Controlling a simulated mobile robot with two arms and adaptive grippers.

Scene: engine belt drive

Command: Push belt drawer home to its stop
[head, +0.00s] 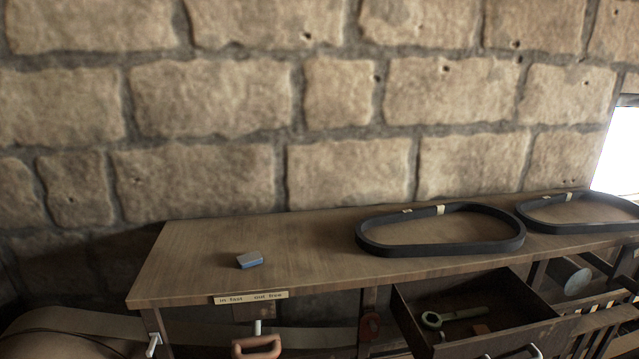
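The belt drawer (402,312) hangs below the right half of the wooden bench and stands pulled out, with its open top showing. Inside lie a green ring-ended tool (433,320) and a small reddish block (481,329). A pale handle (535,351) shows at the drawer's front, cut off by the bottom edge of the head view. Two black belts with pale tags, a nearer belt (372,244) and a farther belt (545,226), lie flat on the bench top. Neither of my grippers is in view.
The bench (200,260) stands before a stone wall, with a blue-grey block (249,260) on it. A label (250,298) is on its front edge, above an orange handle (257,346). Slatted wood (597,325) and a grey cylinder (570,277) are close right of the drawer.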

